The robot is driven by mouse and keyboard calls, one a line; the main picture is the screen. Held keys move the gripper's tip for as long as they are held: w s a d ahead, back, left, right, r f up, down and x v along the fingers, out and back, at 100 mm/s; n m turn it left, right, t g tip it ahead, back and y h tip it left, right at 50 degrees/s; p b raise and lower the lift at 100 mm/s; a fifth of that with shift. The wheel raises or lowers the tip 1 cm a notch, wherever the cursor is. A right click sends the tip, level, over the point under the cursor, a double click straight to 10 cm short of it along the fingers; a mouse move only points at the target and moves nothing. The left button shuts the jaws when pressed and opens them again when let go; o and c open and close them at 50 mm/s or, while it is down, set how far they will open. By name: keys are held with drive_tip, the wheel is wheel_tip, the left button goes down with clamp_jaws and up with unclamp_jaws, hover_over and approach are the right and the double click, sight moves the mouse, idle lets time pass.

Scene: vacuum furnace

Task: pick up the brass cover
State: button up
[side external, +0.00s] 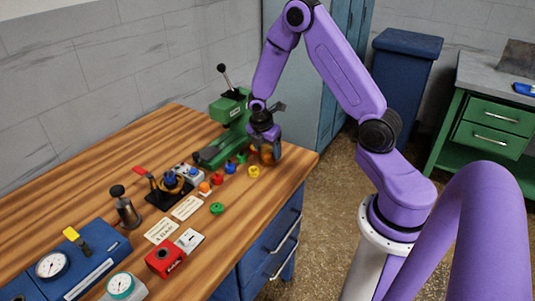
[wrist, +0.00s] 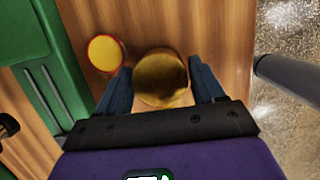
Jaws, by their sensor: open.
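The brass cover (wrist: 161,78) is a round, shiny, golden-brown disc in the wrist view. It lies on the wooden bench top between the two dark blue fingers of my gripper (wrist: 160,70). The fingers are apart, one on each side of the cover; I cannot tell whether either touches it. In the side view my gripper (side external: 266,148) points down near the bench's right end, with the brass cover (side external: 268,157) partly hidden by the fingers.
A yellow round piece (wrist: 104,53) with a red rim lies close to the left finger. The green press (side external: 232,125) stands left of my gripper. Several coloured knobs, including a green one (side external: 217,208), lie nearby on the bench (side external: 110,180). The bench's right edge is close.

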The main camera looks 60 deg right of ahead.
drive_tip(key=shift+x, duration=1.05)
drive_tip(key=c, duration=0.8)
